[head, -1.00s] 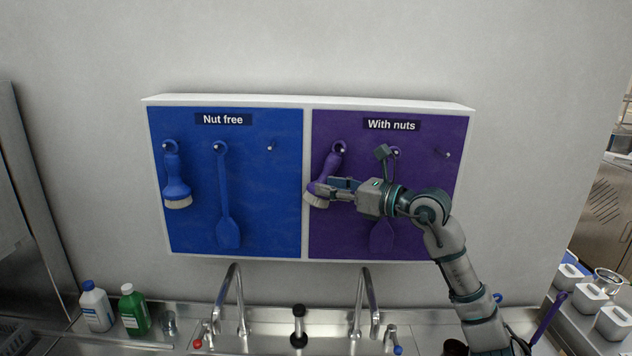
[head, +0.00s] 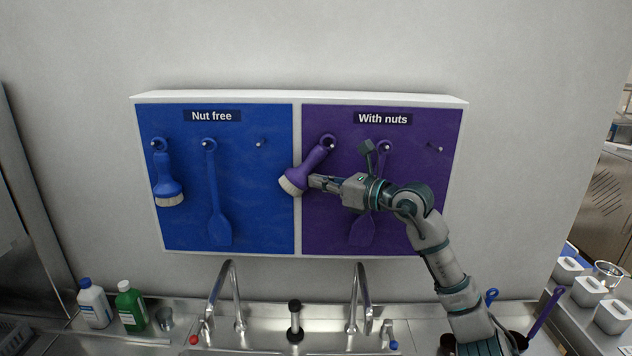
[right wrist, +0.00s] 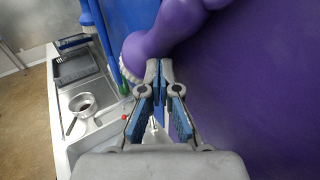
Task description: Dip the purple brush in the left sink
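The purple brush (head: 311,167) hangs by its ring from a hook on the purple "With nuts" panel. It tilts, with its white bristles down and left over the divider between the panels. My right gripper (head: 316,182) is just right of the brush head. In the right wrist view the fingertips of my right gripper (right wrist: 159,68) meet with nothing seen between them. The purple brush (right wrist: 165,35) lies just beyond the tips, close to or touching them. My left gripper is not in view. The sink basins are mostly cut off at the bottom edge.
A blue brush (head: 167,178) and blue spatula (head: 214,200) hang on the left panel. A purple spatula (head: 362,228) hangs behind my right arm. Two faucets, the left one (head: 217,285) and right one (head: 365,290), rise below. Two bottles, one green (head: 131,307), stand at left.

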